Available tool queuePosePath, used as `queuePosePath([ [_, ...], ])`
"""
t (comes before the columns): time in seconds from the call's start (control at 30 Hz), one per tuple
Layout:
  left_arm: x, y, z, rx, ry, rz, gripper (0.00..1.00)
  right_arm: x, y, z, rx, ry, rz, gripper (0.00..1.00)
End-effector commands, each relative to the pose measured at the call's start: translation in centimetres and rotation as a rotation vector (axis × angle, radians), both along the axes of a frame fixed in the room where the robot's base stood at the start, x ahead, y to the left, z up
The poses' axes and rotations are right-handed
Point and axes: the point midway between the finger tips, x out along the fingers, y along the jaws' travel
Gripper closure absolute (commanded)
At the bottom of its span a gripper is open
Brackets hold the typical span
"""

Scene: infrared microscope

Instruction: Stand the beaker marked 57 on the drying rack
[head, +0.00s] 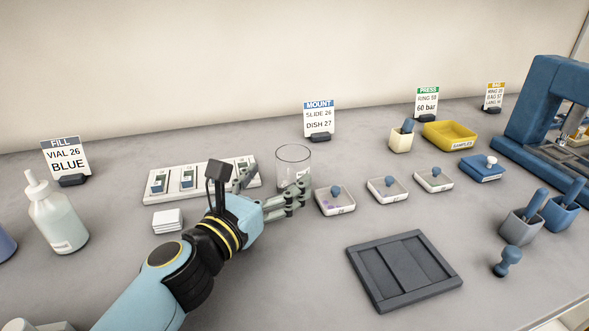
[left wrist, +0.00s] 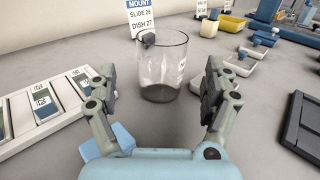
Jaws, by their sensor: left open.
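A clear glass beaker (head: 294,158) stands upright on the grey bench, just beyond my left gripper (head: 277,186). In the left wrist view the beaker (left wrist: 160,68) is ahead, centred between the two spread fingers of the left gripper (left wrist: 159,82). The fingers are open and show a gap to the glass on both sides. A pale mark is on the beaker's right side, but its number cannot be read. A dark grey slatted square (head: 362,268), which looks like the drying rack, lies flat and empty at the front right. My right gripper is not in view.
A white slide tray (head: 153,199) is left of the beaker. Several small lidded dishes, including one close by (head: 335,200), stand to its right. The MOUNT sign (head: 319,118) is behind it. Grey and blue holders (head: 520,230) stand far right. Bench between beaker and rack is mostly clear.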

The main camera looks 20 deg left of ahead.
Motion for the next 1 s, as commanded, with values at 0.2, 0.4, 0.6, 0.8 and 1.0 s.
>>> queuePosePath([
  [0.2,2.1,-0.5,0.0,0.000,-0.001,0.000,0.16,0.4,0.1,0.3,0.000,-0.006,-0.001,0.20],
  [0.4,5.1,-1.2,-0.1,0.000,0.000,0.000,0.16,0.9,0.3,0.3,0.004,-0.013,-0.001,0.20],
  [0.6,5.8,-1.4,-0.2,0.000,0.001,0.000,0.16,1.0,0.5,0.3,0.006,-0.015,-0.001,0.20],
  [0.8,5.8,-1.3,-0.2,0.000,0.001,0.000,0.27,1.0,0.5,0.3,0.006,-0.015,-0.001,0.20],
  [1.0,5.8,-1.3,-0.2,0.000,0.000,0.000,0.53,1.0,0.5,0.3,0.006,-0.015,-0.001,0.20],
])
